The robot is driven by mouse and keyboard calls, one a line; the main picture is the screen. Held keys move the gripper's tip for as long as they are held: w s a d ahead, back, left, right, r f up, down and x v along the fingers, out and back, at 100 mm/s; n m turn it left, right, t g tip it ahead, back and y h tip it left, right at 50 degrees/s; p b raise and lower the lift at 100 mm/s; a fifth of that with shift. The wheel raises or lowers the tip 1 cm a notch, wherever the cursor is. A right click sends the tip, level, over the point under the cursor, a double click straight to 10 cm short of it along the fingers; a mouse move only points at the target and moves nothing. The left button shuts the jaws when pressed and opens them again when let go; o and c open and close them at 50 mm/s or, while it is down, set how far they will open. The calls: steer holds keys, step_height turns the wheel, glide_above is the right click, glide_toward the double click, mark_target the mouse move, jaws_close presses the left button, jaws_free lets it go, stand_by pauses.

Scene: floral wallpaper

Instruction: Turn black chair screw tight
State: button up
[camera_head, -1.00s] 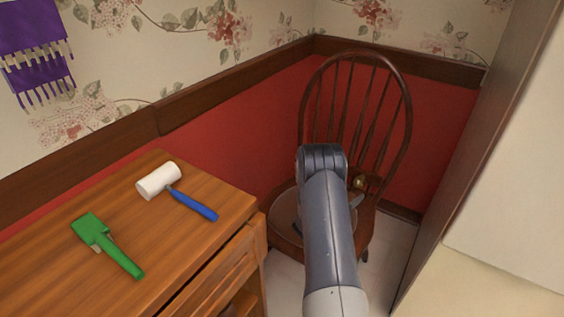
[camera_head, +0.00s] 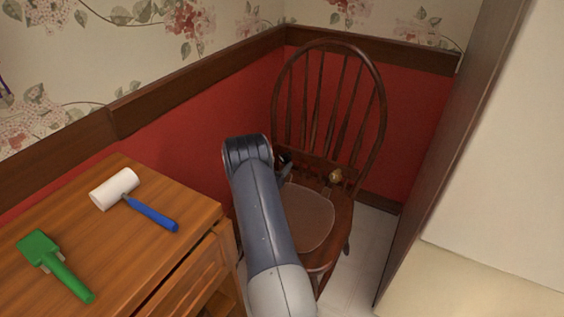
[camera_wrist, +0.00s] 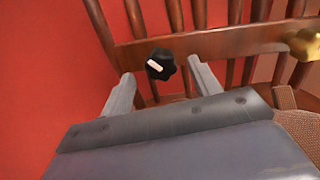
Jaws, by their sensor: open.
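The black chair screw (camera_wrist: 160,65) is a dark lobed knob with a white mark, on the lower cross rail of the chair's back. It shows small and dark in the head view (camera_head: 287,157), partly beside my arm. My gripper (camera_wrist: 161,70) is open, with one finger on each side of the black screw in the wrist picture. Whether the fingers touch it cannot be told. A brass-coloured screw (camera_wrist: 305,43) sits on the same rail to the right, also in the head view (camera_head: 336,175). The brown wooden chair (camera_head: 378,105) stands upright in the corner.
A wooden cabinet (camera_head: 150,250) at the left holds a white-headed mallet with a blue handle (camera_head: 115,188) and a green tool (camera_head: 60,268). Red wall panels (camera_head: 200,125) close in behind the chair. A dark upright panel (camera_head: 440,150) stands at the right.

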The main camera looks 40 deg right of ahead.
mark_target(283, 161)
steer(key=shift+x, duration=1.85)
steer(key=shift+c, duration=0.6)
steer(key=c, duration=0.9)
steer(key=shift+o, duration=0.2)
steer(key=shift+b, duration=0.35)
